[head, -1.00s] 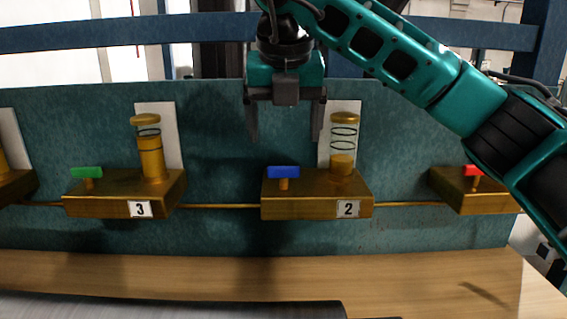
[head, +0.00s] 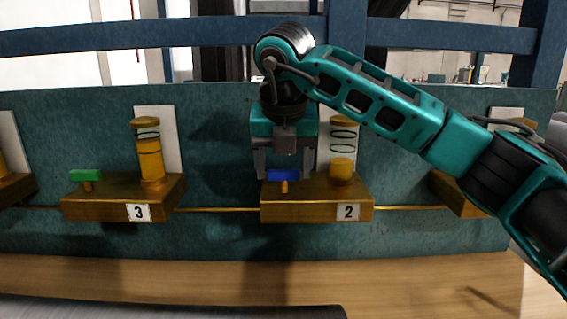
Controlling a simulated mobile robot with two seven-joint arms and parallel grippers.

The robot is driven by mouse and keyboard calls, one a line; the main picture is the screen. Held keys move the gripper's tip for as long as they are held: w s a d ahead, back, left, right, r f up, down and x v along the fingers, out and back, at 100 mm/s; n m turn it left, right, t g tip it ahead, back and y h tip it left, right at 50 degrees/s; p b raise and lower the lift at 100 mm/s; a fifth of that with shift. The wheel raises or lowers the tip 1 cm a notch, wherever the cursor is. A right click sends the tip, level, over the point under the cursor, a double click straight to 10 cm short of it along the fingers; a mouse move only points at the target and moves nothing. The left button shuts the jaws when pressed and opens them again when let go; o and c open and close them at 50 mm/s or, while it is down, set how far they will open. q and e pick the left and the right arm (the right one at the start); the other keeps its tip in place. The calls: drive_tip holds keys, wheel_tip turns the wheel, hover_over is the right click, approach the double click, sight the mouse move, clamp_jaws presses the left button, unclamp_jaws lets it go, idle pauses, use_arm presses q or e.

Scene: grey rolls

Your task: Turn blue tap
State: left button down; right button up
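The blue tap (head: 282,175) is a flat blue handle on a short brass stem, on the brass block labelled 2 (head: 317,203). The handle lies crosswise, along the block's length. My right gripper (head: 283,174) points down at the blue tap, with its two fingers apart, one on each side of the handle. I cannot tell whether the fingers touch it. My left gripper is not in view.
A glass gauge (head: 343,150) stands on the same block, just right of my gripper. A block labelled 3 with a green tap (head: 85,175) is to the left. Another brass block (head: 455,196) is partly behind my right arm. A wooden table (head: 180,275) lies in front.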

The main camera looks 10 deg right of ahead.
drive_tip(key=c, duration=0.7)
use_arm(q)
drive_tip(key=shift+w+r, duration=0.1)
